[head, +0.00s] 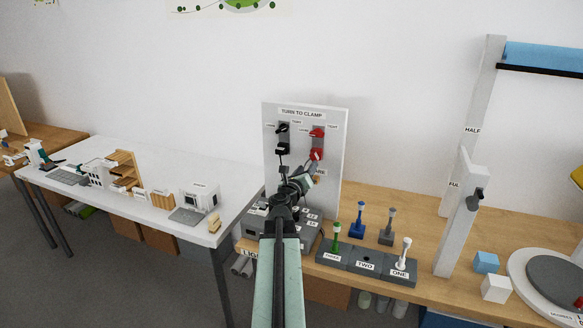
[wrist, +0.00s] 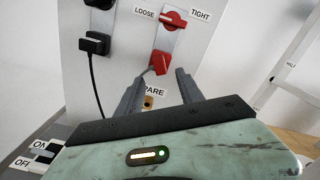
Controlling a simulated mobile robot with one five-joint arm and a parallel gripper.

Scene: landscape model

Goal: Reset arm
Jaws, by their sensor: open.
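My gripper (head: 296,182) is in front of the white clamp panel (head: 335,120), near its lower middle. In the wrist view my gripper (wrist: 157,84) is open, its two dark fingers apart with nothing clearly held between them. A small brown socket (wrist: 149,102) shows between the fingers by a partly hidden label.
A black plug (wrist: 95,43) with a hanging cable is left of the fingers. A grey switch box (head: 258,222) stands below my arm. A peg stand (head: 366,262) and a white post (head: 459,225) are to the right. A white table (head: 120,165) is left.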

